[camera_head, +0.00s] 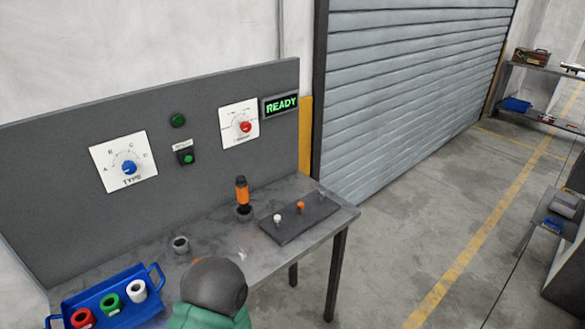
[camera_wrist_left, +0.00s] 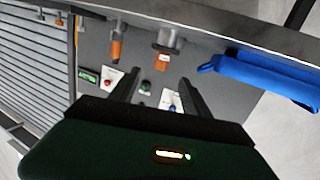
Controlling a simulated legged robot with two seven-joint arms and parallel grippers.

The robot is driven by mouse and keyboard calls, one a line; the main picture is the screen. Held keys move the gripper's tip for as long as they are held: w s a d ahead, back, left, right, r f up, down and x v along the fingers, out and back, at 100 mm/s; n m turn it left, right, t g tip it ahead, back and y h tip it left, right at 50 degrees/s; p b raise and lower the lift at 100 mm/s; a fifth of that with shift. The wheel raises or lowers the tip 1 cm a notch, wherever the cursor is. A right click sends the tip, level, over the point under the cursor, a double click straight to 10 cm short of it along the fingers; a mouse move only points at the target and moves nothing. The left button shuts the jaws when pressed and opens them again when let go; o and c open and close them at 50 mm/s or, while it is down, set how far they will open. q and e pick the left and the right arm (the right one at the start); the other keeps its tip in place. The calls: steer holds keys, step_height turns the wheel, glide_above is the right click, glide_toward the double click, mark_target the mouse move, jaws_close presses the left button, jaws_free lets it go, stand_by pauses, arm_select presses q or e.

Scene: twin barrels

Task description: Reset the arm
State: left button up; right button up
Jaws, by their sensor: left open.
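The left wrist view looks past my left gripper (camera_wrist_left: 158,88), whose two dark fingers stand apart with nothing seen between them. The head view shows a grey and green part of my arm (camera_head: 212,288) at the bottom, in front of the table; no fingers show there. An orange and black cylinder (camera_head: 242,192) stands upright in a socket on the table. My right gripper is not seen.
A blue tray (camera_head: 157,304) holds red, green and white rings at the table's left. A dark plate with pegs (camera_head: 325,224) lies at the right. The panel behind carries a blue knob (camera_head: 129,167), a red knob (camera_head: 246,127) and a READY sign (camera_head: 281,105).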

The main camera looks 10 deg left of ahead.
arm_select(q)
steer(key=w+d+f+m+g+h, duration=0.2)
steer(key=d+f+g+h, duration=0.1)
steer(key=d+g+h, duration=0.3)
steer(key=s+d+r+m+g+h, duration=0.1)
steer(key=s+r+m+g, duration=0.1)
steer(key=s, duration=0.4)
steer(key=s+r+m+g+h, duration=0.1)
steer(key=s+r+m+g, duration=0.1)
steer(key=s+g, duration=0.2)
steer(key=shift+s+d+r+m+h, duration=0.15)
steer(key=shift+s+d+m+h, duration=0.2)
steer(key=shift+s, duration=0.8)
